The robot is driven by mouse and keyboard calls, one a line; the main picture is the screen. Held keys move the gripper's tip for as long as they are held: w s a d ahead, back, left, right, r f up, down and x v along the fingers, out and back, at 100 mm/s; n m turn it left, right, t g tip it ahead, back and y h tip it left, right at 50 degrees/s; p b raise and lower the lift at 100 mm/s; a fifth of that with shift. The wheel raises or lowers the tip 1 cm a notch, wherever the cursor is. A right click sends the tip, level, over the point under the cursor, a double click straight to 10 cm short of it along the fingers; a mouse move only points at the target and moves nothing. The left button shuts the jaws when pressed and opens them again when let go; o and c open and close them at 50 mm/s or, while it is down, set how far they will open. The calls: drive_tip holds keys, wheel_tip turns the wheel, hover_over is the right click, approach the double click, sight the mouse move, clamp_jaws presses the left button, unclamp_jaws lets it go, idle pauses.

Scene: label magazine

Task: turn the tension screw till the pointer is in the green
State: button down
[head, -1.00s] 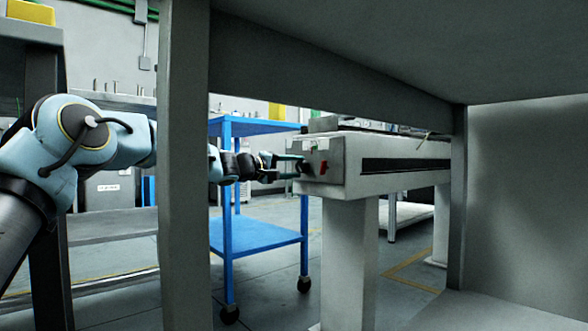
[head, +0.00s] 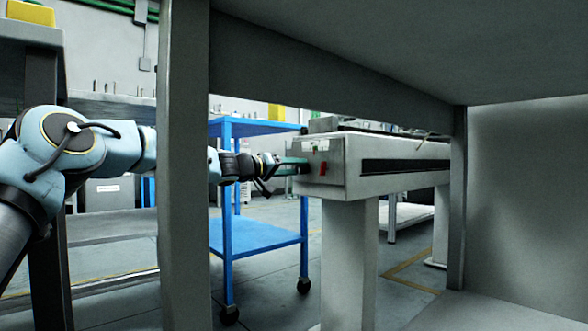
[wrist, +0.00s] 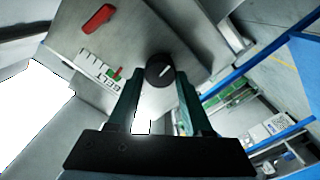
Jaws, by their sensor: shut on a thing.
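The tension screw (wrist: 159,69) shows in the wrist view as a round black knob with a white mark, on the grey end face of the machine. My gripper (wrist: 160,82) is shut on it, one green finger on each side. In the head view my gripper (head: 298,164) reaches the machine's end face from the left and hides the knob. A white scale (wrist: 92,62) marked BELT lies left of the knob in the wrist view. Its green part (wrist: 111,75) is at the knob end, and a small red pointer (wrist: 118,71) stands at or beside the green; exactly where is too small to tell.
A red switch (wrist: 97,18) sits on the same face, also seen in the head view (head: 323,167). A blue cart (head: 262,235) stands left of the machine (head: 400,175). A grey post (head: 185,200) stands in front of part of my arm.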

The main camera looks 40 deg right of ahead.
idle(0.4)
drive_tip(key=shift+c, duration=1.7)
unclamp_jaws()
drive_tip(key=shift+a, duration=0.1)
